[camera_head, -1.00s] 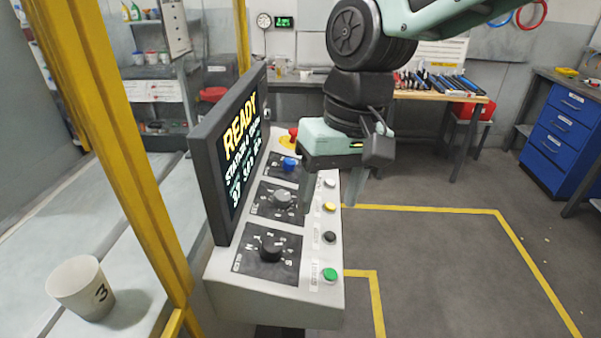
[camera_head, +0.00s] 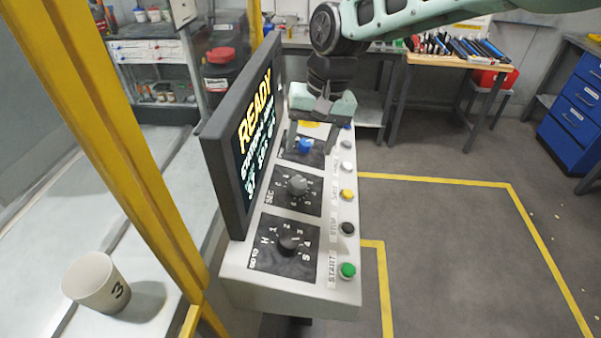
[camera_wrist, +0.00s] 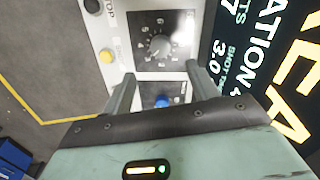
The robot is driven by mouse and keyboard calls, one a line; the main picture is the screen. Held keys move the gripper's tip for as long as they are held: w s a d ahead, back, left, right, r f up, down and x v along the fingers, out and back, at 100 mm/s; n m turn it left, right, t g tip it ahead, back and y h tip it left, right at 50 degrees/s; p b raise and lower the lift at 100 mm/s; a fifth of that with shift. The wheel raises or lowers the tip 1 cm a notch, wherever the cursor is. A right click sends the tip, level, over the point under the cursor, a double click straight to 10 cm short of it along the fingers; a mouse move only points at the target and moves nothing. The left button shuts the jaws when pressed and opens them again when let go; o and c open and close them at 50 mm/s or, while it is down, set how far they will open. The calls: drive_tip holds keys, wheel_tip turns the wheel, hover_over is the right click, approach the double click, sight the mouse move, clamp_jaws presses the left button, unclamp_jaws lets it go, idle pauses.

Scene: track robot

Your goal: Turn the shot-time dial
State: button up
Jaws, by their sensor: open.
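The grey dial (camera_head: 297,186) sits on a black plate labelled SEC in the middle of the sloped console (camera_head: 235,275). It also shows beyond my fingertips in the wrist view (camera_wrist: 160,46). A blue knob (camera_head: 306,146) is on the plate behind it, and a black dial (camera_head: 288,244) is on the plate in front. My gripper (camera_head: 308,138) hangs over the back of the console, open and empty. In the wrist view, the blue knob (camera_wrist: 162,101) appears between the fingers of my gripper (camera_wrist: 160,86). Whether a finger touches it cannot be told.
A tilted screen (camera_head: 243,150) reading READY rises along the console's left side. Several buttons, including a green one (camera_head: 347,270), line its right edge. A yellow post (camera_head: 130,140) and a paper cup (camera_head: 97,283) are at left. Open floor lies at right.

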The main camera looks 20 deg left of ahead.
sight(299, 183)
drive_tip(key=f+p, duration=0.1)
drive_tip(key=f, duration=0.2)
drive_tip(key=a+f+p, duration=0.1)
drive_tip(key=f, duration=0.3)
drive_tip(key=s+a+f+p, duration=0.1)
drive_tip(key=f, duration=0.2)
drive_tip(key=shift+f, duration=0.15)
drive_tip(key=c, duration=1)
